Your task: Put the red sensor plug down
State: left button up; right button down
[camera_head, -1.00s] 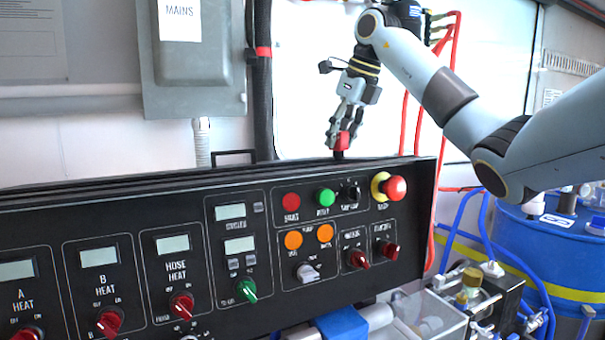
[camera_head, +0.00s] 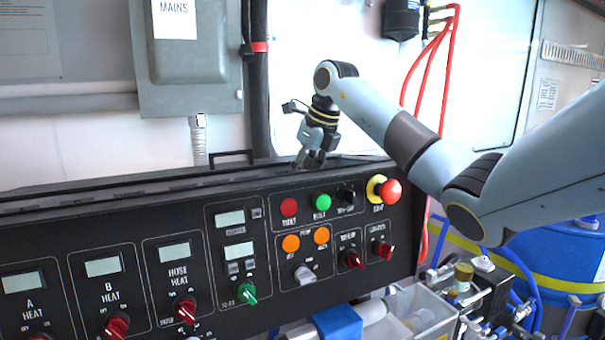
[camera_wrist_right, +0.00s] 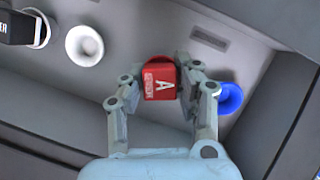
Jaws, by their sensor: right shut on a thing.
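In the head view my right gripper (camera_head: 310,160) points down behind the top edge of the black control panel (camera_head: 190,205). Its fingertips and the plug are hidden or too small to make out there. A dark red round rim shows just behind the plug in the wrist view. I cannot tell whether the plug touches the surface below. My left gripper is not in view.
In the wrist view a blue ring (camera_wrist_right: 229,98) lies close right of the gripper. A white ring (camera_wrist_right: 85,46) and a black labelled block (camera_wrist_right: 18,28) are at the upper left. In the head view a grey MAINS box (camera_head: 185,60) hangs on the wall behind.

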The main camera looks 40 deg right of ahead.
jog(key=shift+f, duration=0.15)
jog(key=c, duration=1)
grip_release()
jog(key=shift+o, duration=0.2)
jog(key=shift+r, duration=0.35)
jog(key=b+v, duration=0.2)
jog(key=v, duration=0.9)
jog(key=shift+s+r, duration=0.25)
jog(key=shift+r, duration=0.05)
jog(key=shift+f, duration=0.1)
